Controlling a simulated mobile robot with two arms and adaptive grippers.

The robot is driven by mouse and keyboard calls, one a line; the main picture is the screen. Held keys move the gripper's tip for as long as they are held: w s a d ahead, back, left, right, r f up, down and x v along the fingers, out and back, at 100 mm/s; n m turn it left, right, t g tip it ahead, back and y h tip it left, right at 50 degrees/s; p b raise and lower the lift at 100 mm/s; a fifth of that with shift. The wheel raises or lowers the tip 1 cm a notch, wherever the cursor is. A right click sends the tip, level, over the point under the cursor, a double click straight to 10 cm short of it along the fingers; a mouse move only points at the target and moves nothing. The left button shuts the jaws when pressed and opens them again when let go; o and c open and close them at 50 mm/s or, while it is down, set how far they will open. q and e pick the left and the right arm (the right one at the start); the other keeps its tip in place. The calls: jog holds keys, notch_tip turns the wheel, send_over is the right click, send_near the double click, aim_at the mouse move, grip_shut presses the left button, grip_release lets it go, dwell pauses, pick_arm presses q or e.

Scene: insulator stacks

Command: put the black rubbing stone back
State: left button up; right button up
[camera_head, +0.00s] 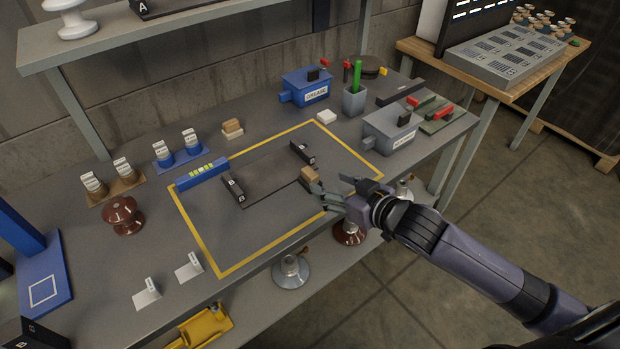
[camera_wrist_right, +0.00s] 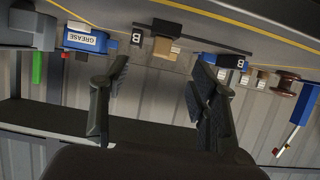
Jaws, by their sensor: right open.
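I take the small block with a tan top and black lower part to be the black rubbing stone (camera_head: 310,174). It sits near the right side of the yellow-outlined area, by the dark plate (camera_head: 265,176). In the right wrist view the stone (camera_wrist_right: 168,30) shows upside down, black part and tan part, beyond the fingertips. My right gripper (camera_head: 332,193) is open and empty, just right of the stone. Its two spread fingers (camera_wrist_right: 160,78) frame the stone in the wrist view, apart from it. My left gripper is not in view.
Black blocks marked B (camera_head: 302,152) stand by the plate. A tan-topped pale block (camera_head: 232,128) lies at the back. The blue grease box (camera_head: 305,87), grey box (camera_head: 389,130) and green-pen cup (camera_head: 354,100) stand behind. A brown insulator (camera_head: 123,216) stands left. The outlined area's front is clear.

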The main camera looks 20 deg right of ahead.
aim_at(316, 178)
jog(key=x, duration=0.9)
jog(key=shift+w+a+f, duration=0.1)
jog(key=shift+w+a, duration=0.05)
grip_shut()
dwell(0.5)
